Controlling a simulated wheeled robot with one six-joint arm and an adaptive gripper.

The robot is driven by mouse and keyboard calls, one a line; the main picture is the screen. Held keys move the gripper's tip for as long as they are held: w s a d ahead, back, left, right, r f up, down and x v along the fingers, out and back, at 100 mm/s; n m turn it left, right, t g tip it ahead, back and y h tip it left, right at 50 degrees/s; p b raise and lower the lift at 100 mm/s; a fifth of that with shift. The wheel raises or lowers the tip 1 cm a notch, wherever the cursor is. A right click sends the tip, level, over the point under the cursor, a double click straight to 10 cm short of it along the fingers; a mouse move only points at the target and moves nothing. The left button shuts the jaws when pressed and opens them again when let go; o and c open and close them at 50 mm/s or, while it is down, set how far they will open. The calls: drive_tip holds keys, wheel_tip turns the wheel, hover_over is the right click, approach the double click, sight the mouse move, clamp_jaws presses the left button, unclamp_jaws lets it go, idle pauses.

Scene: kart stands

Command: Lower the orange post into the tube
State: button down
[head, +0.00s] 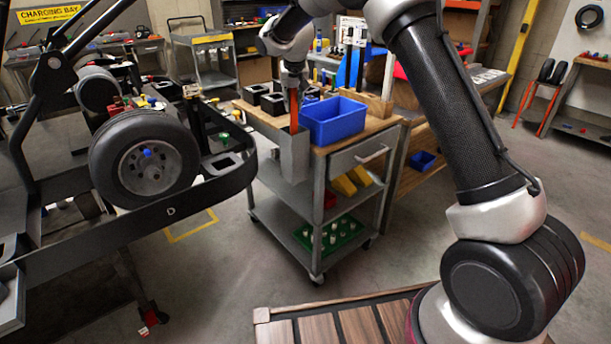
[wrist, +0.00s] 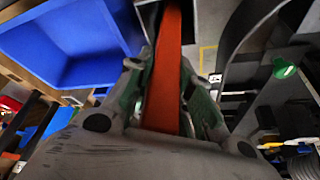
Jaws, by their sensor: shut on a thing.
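The orange post (head: 294,112) stands about upright under my gripper (head: 292,88), at the front corner of the cart. My gripper is shut on the post; in the wrist view the orange post (wrist: 166,75) runs between the two fingers (wrist: 163,105). The grey square tube (head: 295,158) is fixed to the cart's corner, directly below the post. The post's lower end meets the tube's top edge in the head view; I cannot tell how far inside it is. In the wrist view a grey edge, seemingly the tube's (wrist: 148,14), shows beside the post's far end.
A blue bin (head: 334,122) stands on the cart top just right of the tube. Black square holders (head: 272,103) sit behind it. The black kart frame (head: 235,172) with its wheel (head: 145,160) is close on the left. Open floor lies in front of the cart.

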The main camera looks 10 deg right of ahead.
sight(293, 115)
drive_tip(key=shift+f, duration=2.5)
idle(1.3)
drive_tip(key=c, duration=1.2)
unclamp_jaws()
